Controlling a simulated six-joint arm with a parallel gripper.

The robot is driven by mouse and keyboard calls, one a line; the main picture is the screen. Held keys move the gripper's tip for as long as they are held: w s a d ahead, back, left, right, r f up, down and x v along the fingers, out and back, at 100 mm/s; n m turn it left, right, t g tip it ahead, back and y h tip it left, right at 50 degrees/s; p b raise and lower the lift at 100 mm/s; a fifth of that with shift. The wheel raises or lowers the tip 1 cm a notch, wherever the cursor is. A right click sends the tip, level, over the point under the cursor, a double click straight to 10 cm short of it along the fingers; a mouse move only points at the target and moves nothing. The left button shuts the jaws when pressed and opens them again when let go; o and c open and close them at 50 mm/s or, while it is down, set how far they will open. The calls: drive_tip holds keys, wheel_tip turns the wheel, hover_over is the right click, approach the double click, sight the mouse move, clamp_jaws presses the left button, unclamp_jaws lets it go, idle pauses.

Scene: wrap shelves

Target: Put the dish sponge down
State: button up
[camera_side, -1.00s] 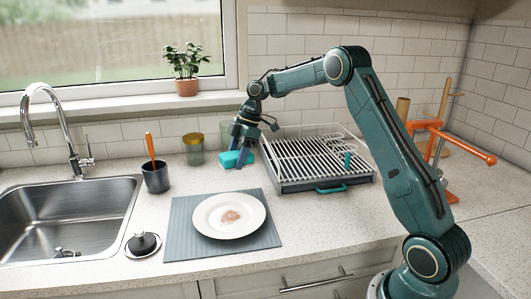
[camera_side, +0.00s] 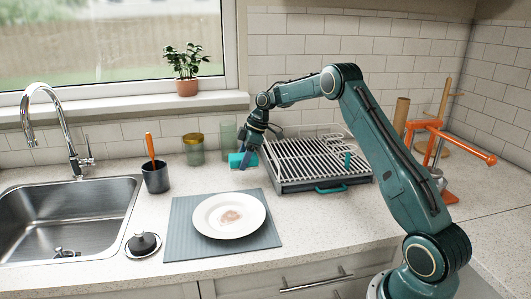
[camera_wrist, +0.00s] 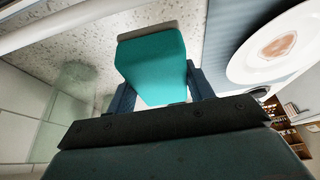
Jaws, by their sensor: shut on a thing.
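The dish sponge (camera_side: 243,160) is a teal block with a paler grey layer. My gripper (camera_side: 247,157) is shut on it, just behind the plate and left of the dish rack. In the wrist view the sponge (camera_wrist: 152,65) sits between the two dark blue fingers, its far end pointing toward the speckled counter. I cannot tell whether the sponge touches the counter. The white plate (camera_side: 210,220) with a brownish stain lies on the grey-blue mat (camera_side: 183,241).
The dish rack (camera_side: 320,185) stands close on the right. A glass (camera_side: 228,136) and a lidded jar (camera_side: 194,150) stand behind on the left. A dark cup with an orange-handled tool (camera_side: 156,178) is by the sink (camera_side: 60,215).

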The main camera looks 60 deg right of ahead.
sight(244, 179)
drive_tip(key=shift+f, duration=2.25)
drive_tip(key=shift+f, duration=0.15)
drive_tip(key=o, duration=0.9)
drive_tip(key=v, duration=1.2)
